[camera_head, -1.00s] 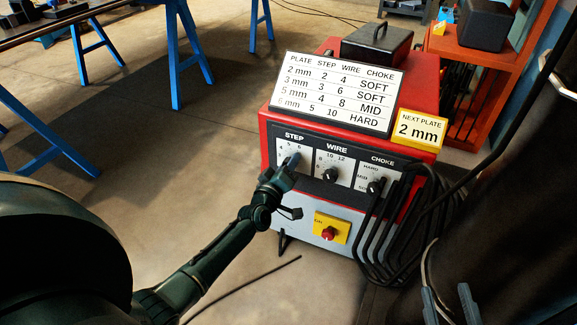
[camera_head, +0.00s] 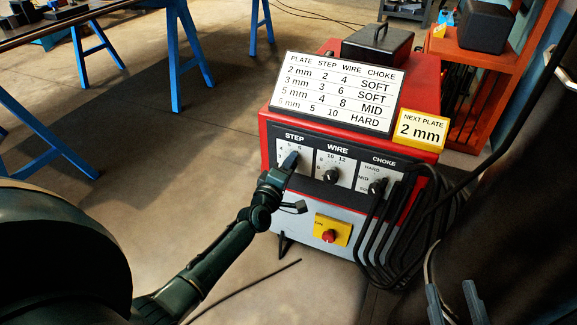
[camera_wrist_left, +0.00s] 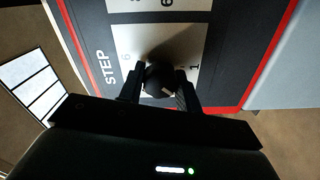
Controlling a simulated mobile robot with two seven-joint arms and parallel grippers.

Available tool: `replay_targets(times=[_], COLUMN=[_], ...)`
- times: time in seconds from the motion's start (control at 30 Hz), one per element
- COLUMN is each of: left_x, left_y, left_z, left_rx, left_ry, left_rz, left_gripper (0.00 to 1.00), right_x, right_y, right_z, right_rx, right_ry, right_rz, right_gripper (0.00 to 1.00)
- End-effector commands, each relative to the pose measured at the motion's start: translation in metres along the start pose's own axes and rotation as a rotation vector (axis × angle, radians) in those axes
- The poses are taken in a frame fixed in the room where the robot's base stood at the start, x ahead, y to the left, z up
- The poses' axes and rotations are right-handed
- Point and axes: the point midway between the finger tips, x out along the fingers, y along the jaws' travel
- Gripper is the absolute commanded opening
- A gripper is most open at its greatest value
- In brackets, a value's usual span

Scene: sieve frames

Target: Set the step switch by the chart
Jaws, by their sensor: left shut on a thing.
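The step switch is a dark knob (camera_wrist_left: 160,78) on the white STEP panel (camera_head: 283,150) of the red machine. My left gripper (camera_head: 291,160) is shut on this knob, with one finger on each side in the left wrist view (camera_wrist_left: 160,88). A small pale mark shows on the knob, but I cannot tell which number it points to. The white chart (camera_head: 338,93) on top lists plate, step, wire and choke; its 2 mm row reads 2, 4, SOFT. A yellow card (camera_head: 419,129) reads NEXT PLATE 2 mm. My right gripper (camera_head: 452,305) is open and empty at lower right.
The WIRE knob (camera_head: 331,175) and CHOKE knob (camera_head: 376,187) sit to the right of STEP. A red button (camera_head: 328,236) on a yellow plate is below. Black cables (camera_head: 390,240) hang at the machine's right. Blue trestles (camera_head: 188,60) stand at far left; floor between is clear.

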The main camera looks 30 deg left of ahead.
Motion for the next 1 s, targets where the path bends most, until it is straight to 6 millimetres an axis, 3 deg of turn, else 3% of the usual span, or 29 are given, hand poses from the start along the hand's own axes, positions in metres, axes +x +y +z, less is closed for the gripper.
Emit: replay_targets(times=[0.23,0.27,0.5,0.83,1.0], left_x=[-0.001,-0.001,0.000,-0.004,-0.029], left_y=[-0.001,-0.001,-0.001,0.000,0.002], left_z=[0.001,0.001,0.001,0.000,0.000], left_rx=[0.000,0.000,0.001,0.002,0.002], left_ry=[-0.002,-0.002,-0.001,-0.001,-0.002], left_rz=[-0.003,-0.003,-0.002,-0.001,-0.004], left_gripper=[0.11,0.34,0.54,0.55,0.55], right_x=[0.000,0.000,-0.001,-0.002,-0.001], right_y=[0.000,0.000,-0.001,-0.002,0.000], right_z=[0.000,0.000,0.002,0.001,-0.006], right_rx=[0.002,0.002,0.004,0.005,-0.019], right_ry=[-0.001,-0.001,-0.006,-0.013,-0.014], right_rz=[0.002,0.002,0.001,0.000,-0.001], right_gripper=[0.36,0.36,0.36,0.36,0.36])
